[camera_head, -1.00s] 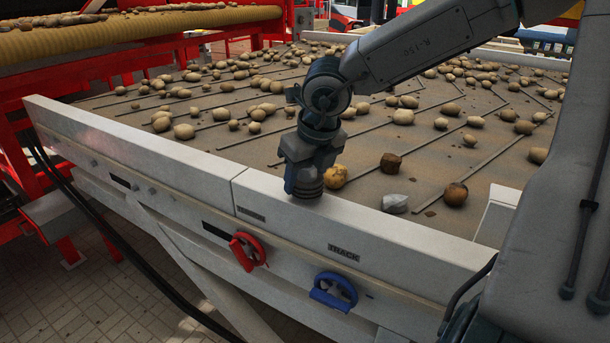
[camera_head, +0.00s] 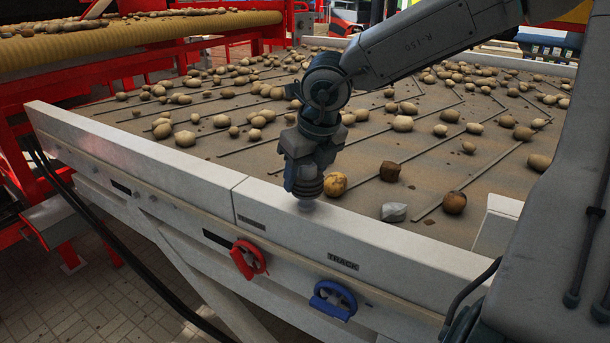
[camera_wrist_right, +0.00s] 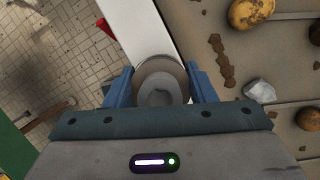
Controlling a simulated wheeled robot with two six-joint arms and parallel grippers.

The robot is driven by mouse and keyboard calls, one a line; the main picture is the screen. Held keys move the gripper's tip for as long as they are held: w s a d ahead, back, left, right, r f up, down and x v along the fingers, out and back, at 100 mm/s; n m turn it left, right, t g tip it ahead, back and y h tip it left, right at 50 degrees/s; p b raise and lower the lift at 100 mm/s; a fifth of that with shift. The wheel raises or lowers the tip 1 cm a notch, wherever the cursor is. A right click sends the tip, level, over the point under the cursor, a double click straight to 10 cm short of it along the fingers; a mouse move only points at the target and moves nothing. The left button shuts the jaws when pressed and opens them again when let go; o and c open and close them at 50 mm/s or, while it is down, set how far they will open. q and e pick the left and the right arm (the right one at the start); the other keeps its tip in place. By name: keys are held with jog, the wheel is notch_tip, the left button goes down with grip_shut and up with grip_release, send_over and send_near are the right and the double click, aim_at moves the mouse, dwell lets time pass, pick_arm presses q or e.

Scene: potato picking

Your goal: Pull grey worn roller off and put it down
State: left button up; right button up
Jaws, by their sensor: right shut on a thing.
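The grey worn roller (camera_wrist_right: 158,72) is a round grey disc with a darker hub in the right wrist view. It sits between the two blue fingers of my right gripper (camera_wrist_right: 160,88), which is shut on it. In the head view my right gripper (camera_head: 307,188) points down over the top of the white side rail (camera_head: 360,238). The roller is mostly hidden there by the gripper. Whether it still touches its mount cannot be told. My left gripper is not in view.
A belt carries many potatoes (camera_head: 403,123) behind the rail. A yellow potato (camera_head: 335,184), a brown clod (camera_head: 390,171) and a grey stone (camera_head: 394,212) lie close to the gripper.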

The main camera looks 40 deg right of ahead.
jog(key=shift+r+p, duration=0.9)
jog(key=shift+r, duration=1.05)
jog(key=shift+r, duration=0.1)
jog(key=shift+r+p, duration=0.55)
jog(key=shift+r, duration=0.95)
jog(key=shift+r+p, duration=0.6)
jog(key=shift+r, duration=0.85)
jog(key=shift+r+p, duration=0.7)
jog(key=shift+r, duration=0.85)
